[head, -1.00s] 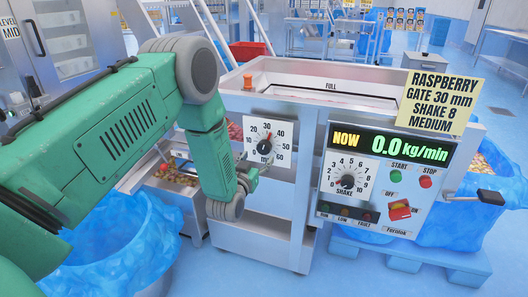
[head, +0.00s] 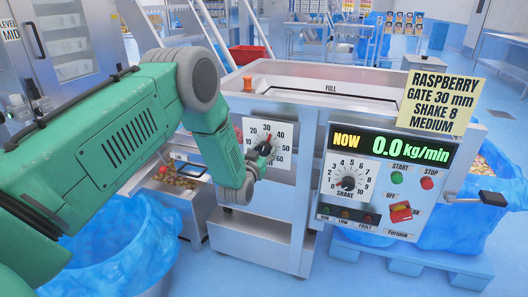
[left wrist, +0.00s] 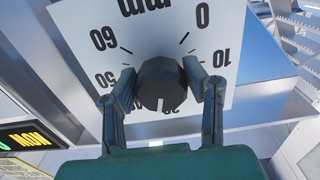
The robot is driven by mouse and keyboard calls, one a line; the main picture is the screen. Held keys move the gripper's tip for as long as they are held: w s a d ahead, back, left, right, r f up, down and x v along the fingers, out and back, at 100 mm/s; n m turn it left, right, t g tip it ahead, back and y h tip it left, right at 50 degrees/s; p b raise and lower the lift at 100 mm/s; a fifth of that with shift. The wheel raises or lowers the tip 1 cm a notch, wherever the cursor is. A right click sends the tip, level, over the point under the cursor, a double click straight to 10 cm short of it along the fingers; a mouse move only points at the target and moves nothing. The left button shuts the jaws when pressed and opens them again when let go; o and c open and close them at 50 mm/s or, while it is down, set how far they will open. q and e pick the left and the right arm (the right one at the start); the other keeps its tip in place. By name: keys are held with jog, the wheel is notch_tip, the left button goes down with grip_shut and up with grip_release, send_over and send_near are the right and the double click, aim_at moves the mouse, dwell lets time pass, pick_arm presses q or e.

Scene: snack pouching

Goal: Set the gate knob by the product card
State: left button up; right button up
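The gate knob (left wrist: 160,82) is black and sits on a white dial marked in mm; the dial (head: 272,133) also shows in the head view, on the hopper's front. In the left wrist view the dial is upside down, and the knob's white mark points down at a partly hidden number. My left gripper (left wrist: 158,84) has one finger on each side of the knob, with a narrow gap at the left finger; contact at the right finger is unclear. The product card (head: 437,102) reads RASPBERRY, GATE 30 mm, SHAKE 8, MEDIUM. My right gripper is not in view.
The control panel (head: 376,203) right of the dial has a SHAKE knob (head: 347,183), start and stop buttons, a red switch (head: 401,211) and a display reading 0.0 kg/min. A blue-lined bin (head: 125,240) stands below my left arm. A crank handle (head: 491,198) sticks out at right.

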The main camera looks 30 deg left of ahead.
pick_arm(q)
jog(key=shift+n, duration=1.7)
jog(key=o, duration=1.2)
jog(key=v, duration=1.2)
